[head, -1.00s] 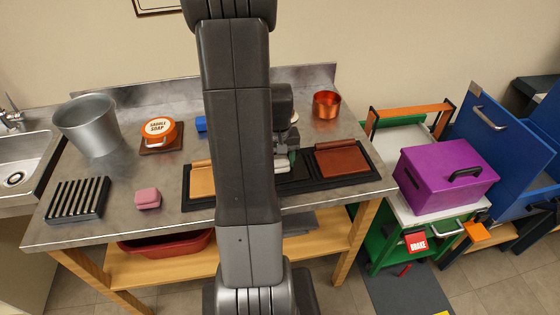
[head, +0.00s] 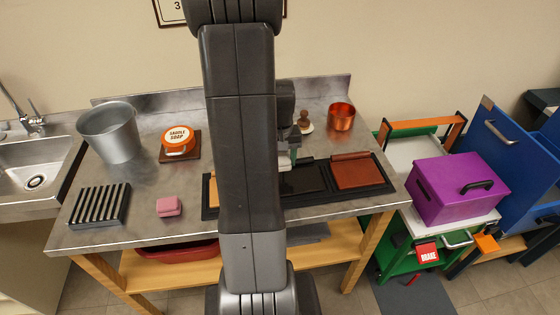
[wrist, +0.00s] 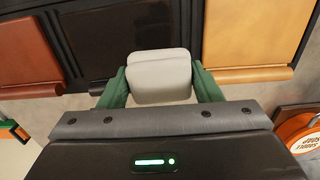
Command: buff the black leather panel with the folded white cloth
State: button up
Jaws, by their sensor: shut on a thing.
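The folded white cloth (wrist: 158,78) sits between the green fingers of my gripper (wrist: 160,88), which is shut on it. In the head view my gripper (head: 291,158) is partly hidden behind my arm, and only a bit of the cloth (head: 284,162) shows. The black leather panel (head: 302,181) lies in a dark tray, just in front of and right of the gripper. In the wrist view the black panel (wrist: 125,30) lies beyond the cloth, which overlaps its edge in the picture. I cannot tell whether they touch.
A brown panel (head: 357,172) lies right of the black one; a tan panel (wrist: 250,35) lies on its other side. Behind stand a copper cup (head: 341,117) and a wooden-knobbed tool (head: 304,122). The saddle soap tin (head: 178,140), pink block (head: 168,206) and metal bucket (head: 108,132) stand left.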

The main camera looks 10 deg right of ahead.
jog(key=shift+r+p, duration=0.9)
jog(key=shift+r, duration=0.7)
jog(key=shift+f, duration=0.1)
